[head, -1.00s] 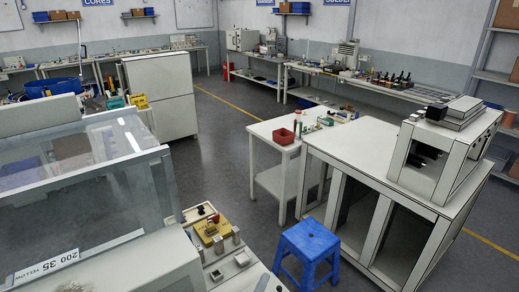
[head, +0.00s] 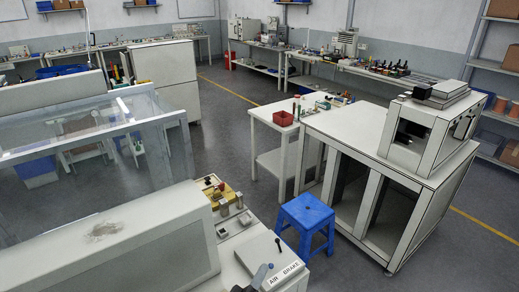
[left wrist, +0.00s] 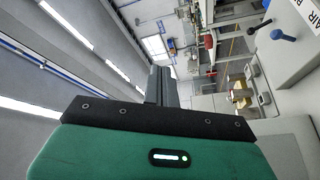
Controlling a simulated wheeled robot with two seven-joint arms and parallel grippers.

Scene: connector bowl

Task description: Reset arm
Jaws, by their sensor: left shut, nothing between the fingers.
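My left gripper (left wrist: 160,86) shows in the left wrist view as two dark fingers pressed together, with nothing between them. Its green wrist housing (left wrist: 150,152) with a lit white indicator fills the bottom of that view. The fingers point out into the room, apart from any object. My right gripper is in neither view.
A machine box labelled AIR BRAKE (head: 262,252) with a blue-tipped lever stands at bottom center in the head view. A blue stool (head: 304,212) stands beside it. Open floor lies beyond.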

